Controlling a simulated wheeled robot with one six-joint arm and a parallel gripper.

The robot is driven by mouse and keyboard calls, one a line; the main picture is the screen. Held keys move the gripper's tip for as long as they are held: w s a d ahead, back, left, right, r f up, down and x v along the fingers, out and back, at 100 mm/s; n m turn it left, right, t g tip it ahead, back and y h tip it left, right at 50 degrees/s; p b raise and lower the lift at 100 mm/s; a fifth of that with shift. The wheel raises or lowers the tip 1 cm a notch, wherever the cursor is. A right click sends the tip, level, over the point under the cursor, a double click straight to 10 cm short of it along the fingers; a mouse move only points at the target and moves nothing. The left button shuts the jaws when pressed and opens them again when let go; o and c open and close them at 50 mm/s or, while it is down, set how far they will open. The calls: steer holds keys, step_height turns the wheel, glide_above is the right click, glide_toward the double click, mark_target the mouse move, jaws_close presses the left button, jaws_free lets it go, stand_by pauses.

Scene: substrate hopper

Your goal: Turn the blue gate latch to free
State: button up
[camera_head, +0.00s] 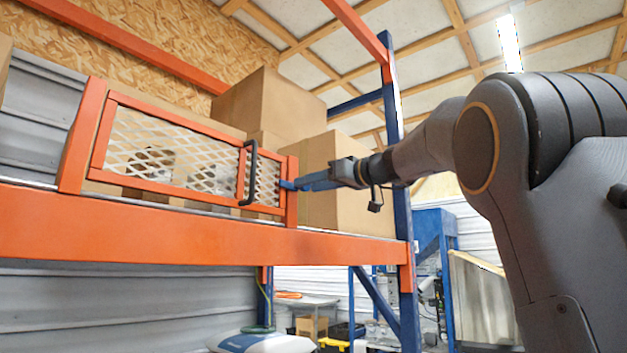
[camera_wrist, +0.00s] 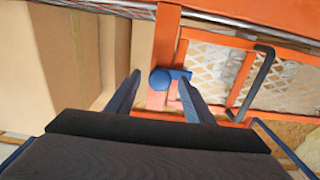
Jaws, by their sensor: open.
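The blue gate latch (camera_wrist: 162,79) sits on the orange post (camera_wrist: 165,40) beside the gate in the wrist view. It has a round knob, and a short bar reaches right from it towards the gate's edge. The gate is an orange frame with metal mesh (camera_head: 175,152) and a black handle (camera_head: 248,172); it looks closed in the head view. My gripper (camera_wrist: 159,77) is open, its blue fingertips on either side of the latch, without clear contact. In the head view, my gripper (camera_head: 293,185) is at the post and largely covers the latch.
The gate stands on an orange shelf beam (camera_head: 190,232). Cardboard boxes (camera_head: 320,160) sit on the shelf behind and beside the post, close to my arm. A blue rack upright (camera_head: 398,150) stands just right of the boxes.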

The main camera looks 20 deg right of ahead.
steer(key=shift+w, duration=0.1)
steer(key=c, duration=1)
steer(key=shift+c, duration=0.2)
steer(key=shift+f, duration=0.1)
steer(key=m+b, duration=0.2)
steer(key=m, duration=1.5)
steer(key=shift+a+m, duration=0.1)
steer(key=shift+m, duration=0.3)
